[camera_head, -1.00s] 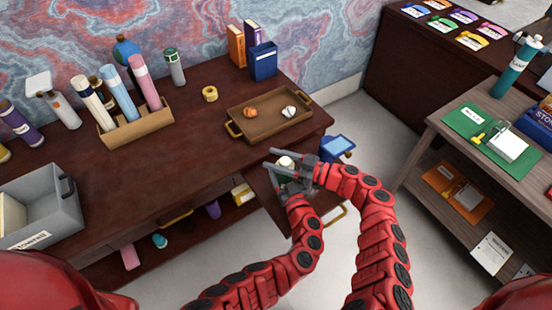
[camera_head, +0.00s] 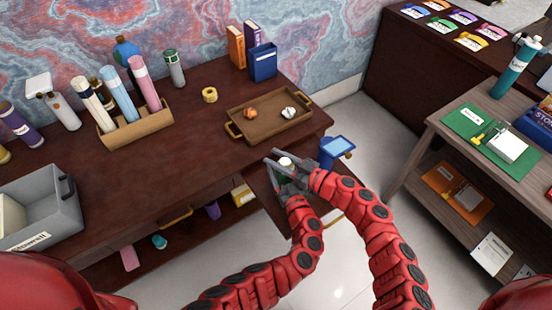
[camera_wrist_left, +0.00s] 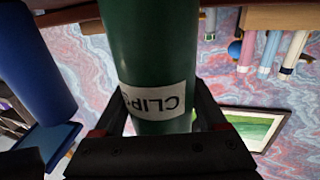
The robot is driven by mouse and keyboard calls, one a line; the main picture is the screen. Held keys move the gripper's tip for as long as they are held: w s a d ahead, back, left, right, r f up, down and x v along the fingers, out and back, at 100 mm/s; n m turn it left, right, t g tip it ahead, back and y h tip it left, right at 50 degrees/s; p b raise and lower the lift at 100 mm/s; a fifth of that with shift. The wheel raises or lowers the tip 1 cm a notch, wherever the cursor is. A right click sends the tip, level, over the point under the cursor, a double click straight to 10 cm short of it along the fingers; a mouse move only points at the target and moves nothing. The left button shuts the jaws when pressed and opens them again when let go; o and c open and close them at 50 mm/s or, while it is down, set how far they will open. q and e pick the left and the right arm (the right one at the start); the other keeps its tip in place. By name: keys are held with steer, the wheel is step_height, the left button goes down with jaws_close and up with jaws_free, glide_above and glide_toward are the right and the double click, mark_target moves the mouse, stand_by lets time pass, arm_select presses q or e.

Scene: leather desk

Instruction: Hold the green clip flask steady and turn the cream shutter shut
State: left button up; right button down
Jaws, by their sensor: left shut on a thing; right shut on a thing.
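The green clip flask (camera_wrist_left: 150,50) fills the middle of the left wrist view, with a white label reading CLIPS upside down there. My left gripper (camera_wrist_left: 160,118) is shut around its body, a finger on each side. In the head view, the cream shutter (camera_head: 286,161) shows as a small pale disc on top, between the fingers of my right gripper (camera_head: 287,164). My right gripper is shut on it, just above my left gripper (camera_head: 286,186). Most of the flask is hidden by my grippers in the head view. Whether the shutter's opening is covered cannot be seen.
The flask is over an open drawer (camera_head: 262,184) at the desk's front. A blue device with a screen (camera_head: 334,150) stands close to the right. A brown tray (camera_head: 243,107) with two small crumpled things lies behind. The desk's middle (camera_head: 185,160) is clear.

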mark_target(285, 163)
steer(key=shift+m+t+h, duration=0.3)
steer(key=shift+t, duration=0.1)
steer(key=shift+c, duration=2.3)
jaws_free()
steer(key=v, duration=1.2)
steer(key=shift+d, duration=0.1)
steer(key=x, duration=0.9)
steer(key=shift+w+a, duration=0.2)
steer(key=shift+a, duration=0.1)
